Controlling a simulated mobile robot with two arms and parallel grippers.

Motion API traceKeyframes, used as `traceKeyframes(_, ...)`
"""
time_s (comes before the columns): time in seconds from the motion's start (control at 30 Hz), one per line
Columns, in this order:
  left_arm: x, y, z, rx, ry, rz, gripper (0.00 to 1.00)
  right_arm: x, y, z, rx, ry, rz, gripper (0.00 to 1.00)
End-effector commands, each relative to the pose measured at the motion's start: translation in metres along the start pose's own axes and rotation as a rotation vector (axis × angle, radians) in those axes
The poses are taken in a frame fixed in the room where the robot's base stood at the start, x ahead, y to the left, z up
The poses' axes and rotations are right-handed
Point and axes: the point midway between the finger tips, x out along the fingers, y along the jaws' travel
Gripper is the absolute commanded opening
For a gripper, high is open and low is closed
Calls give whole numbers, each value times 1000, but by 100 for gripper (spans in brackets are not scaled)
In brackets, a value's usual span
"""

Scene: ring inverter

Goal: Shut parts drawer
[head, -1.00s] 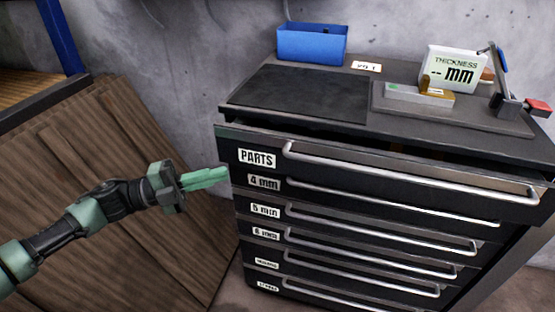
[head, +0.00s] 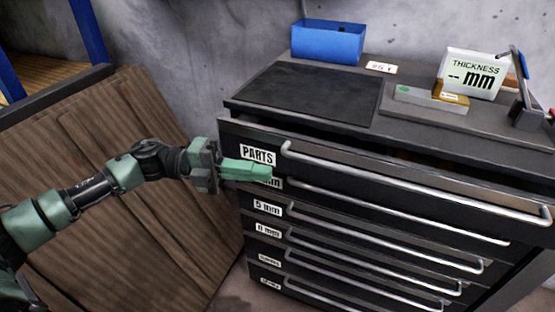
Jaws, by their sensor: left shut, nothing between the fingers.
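The parts drawer (head: 330,155) is the top drawer of a dark cabinet. It has a white PARTS label (head: 258,155) and a long silver bar handle (head: 420,187). It stands out a little from the cabinet, with a dark gap under the worktop edge. My left gripper (head: 268,172) is shut and empty, just below the PARTS label and in front of the 4 mm label, which it partly hides. I cannot tell whether its tips touch the drawer front. My right gripper is not in view.
Lower drawers with bar handles, such as the 5 mm drawer (head: 320,222), look shut. On the worktop (head: 262,112) stand a blue bin (head: 327,43), a thickness display (head: 474,72) and a gauge stand (head: 526,100). Wooden boards (head: 120,180) lean at the left.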

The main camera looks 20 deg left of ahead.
Motion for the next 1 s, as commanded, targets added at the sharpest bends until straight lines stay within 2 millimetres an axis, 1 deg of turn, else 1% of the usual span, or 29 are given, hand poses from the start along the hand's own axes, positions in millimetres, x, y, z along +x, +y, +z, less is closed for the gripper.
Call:
traceKeyframes(0.03, 12, -2, 0, 4, 3, -5, 0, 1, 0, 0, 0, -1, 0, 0)
traceKeyframes(0.1, 26, -2, 0, 3, 3, -4, 0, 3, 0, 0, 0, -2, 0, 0)
traceKeyframes(0.2, 28, -2, 17, 3, -3, -4, 0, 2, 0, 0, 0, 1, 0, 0)
traceKeyframes(0.4, 32, 0, 36, 0, -3, -1, 0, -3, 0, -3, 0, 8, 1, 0)
traceKeyframes(0.57, 33, 0, 40, -1, -2, 0, 0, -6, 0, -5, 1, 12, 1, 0)
traceKeyframes(0.87, 33, 0, 40, -1, -2, 0, 0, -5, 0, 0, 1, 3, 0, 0)
traceKeyframes(1.0, 34, -1, 47, 1, -3, -2, 0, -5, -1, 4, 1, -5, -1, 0)
